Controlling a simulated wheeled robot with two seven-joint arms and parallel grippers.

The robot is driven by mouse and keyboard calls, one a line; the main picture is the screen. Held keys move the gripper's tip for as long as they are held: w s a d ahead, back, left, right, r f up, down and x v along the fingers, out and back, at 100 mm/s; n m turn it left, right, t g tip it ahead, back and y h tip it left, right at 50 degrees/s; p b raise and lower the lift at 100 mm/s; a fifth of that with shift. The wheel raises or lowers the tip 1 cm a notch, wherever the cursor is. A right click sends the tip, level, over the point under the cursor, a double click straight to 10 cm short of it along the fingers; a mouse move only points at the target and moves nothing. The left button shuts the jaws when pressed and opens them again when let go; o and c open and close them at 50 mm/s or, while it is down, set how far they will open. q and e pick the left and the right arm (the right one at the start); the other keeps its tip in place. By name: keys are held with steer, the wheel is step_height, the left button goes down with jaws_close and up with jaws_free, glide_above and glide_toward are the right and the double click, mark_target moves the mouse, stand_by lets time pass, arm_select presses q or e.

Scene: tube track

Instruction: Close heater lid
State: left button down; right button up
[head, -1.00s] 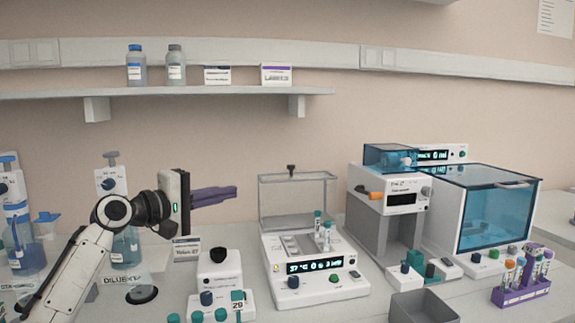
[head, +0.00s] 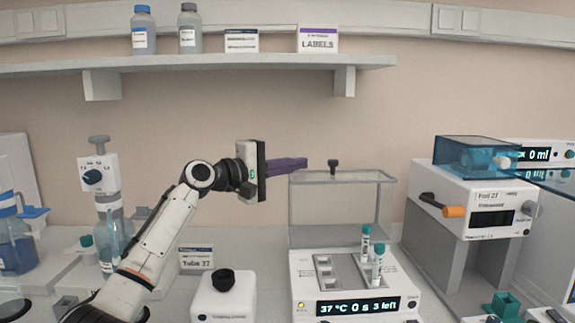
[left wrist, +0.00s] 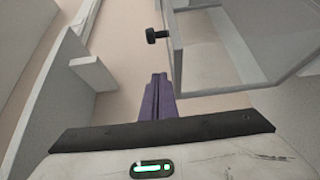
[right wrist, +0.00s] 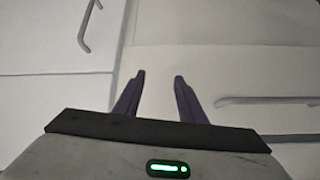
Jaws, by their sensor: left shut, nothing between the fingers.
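The heater (head: 310,265) is a white block with a display reading 37 °C, 0 s, 3 left. Its clear lid (head: 345,212) stands upright, open, at the back, with a dark knob (head: 333,166) on its top edge. Two teal-capped tubes (head: 377,266) stand in the heater's rack. My left gripper (head: 305,164) is shut and empty, just left of the lid's top edge and apart from the knob as far as I can tell. In the left wrist view the purple fingers (left wrist: 158,95) point past the knob (left wrist: 156,36) and lid. My right gripper (right wrist: 160,78) is open and empty, facing plain cabinet fronts.
A shelf (head: 220,64) with bottles and boxes runs above on the wall. A white unit with a black knob (head: 223,285) stands left of the heater. A machine with an orange handle (head: 454,211) stands at its right.

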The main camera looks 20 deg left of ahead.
mark_target(318, 174)
arm_select(q)
steer(key=shift+w+d+p, duration=0.2)
steer(key=shift+w+d, duration=0.1)
steer(key=shift+d, duration=0.45)
steer(key=shift+w+d+p, duration=0.2)
steer(key=shift+w+d, duration=0.15)
steer(key=shift+d, duration=0.45)
steer(key=shift+w+d+p, duration=0.2)
steer(key=shift+w+d, duration=0.1)
steer(key=shift+d, duration=0.45)
steer(key=shift+s+d, duration=0.25)
steer(key=shift+s, duration=0.15)
steer(key=shift+d+r, duration=0.1)
